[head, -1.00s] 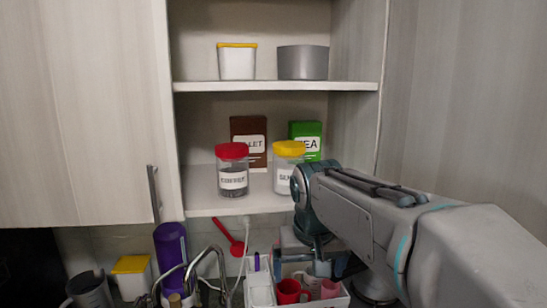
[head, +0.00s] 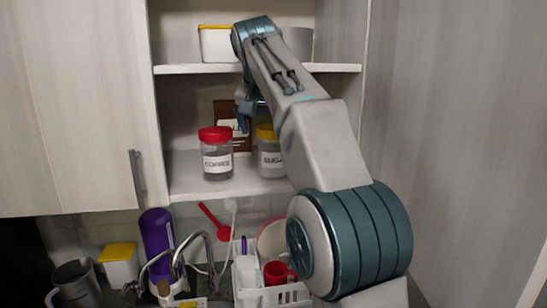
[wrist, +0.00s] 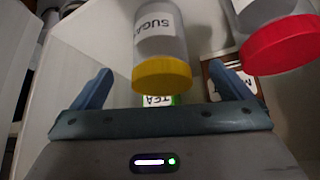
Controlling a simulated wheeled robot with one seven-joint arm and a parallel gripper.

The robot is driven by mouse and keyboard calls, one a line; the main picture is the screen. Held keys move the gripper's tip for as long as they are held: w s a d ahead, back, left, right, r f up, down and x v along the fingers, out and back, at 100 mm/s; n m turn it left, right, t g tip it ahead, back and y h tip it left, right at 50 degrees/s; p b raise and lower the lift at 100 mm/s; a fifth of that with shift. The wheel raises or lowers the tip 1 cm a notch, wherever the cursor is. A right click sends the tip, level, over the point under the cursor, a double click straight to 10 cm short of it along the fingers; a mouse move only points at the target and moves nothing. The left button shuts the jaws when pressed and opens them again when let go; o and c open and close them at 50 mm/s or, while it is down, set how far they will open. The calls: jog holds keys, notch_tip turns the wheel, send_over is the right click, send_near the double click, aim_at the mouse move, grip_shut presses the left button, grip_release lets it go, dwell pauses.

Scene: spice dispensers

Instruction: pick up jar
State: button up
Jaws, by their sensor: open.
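Two jars stand on the lower cabinet shelf in the head view: a red-lidded coffee jar (head: 216,155) and, to its right, a yellow-lidded sugar jar (head: 270,157) partly hidden by my arm. In the wrist view the sugar jar (wrist: 160,50) appears upside down, its yellow lid facing the space between my fingers, and the red-lidded jar (wrist: 280,45) is at the upper right. My gripper (wrist: 165,90) is open and empty, with blue fingers spread wide. In the head view its blue fingers (head: 245,105) are partly seen above and behind the jars' lids.
A brown box (head: 228,112) stands behind the jars, and a green tea box (wrist: 160,100) shows in the wrist view. The upper shelf (head: 200,69) holds a white container (head: 215,43) and a grey one (head: 298,42). A dish rack (head: 250,285) and faucet (head: 182,255) are below.

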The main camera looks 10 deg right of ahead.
aim_at(272, 144)
jog(key=x, duration=0.7)
jog(key=shift+w+f, duration=0.1)
jog(key=c, duration=1.5)
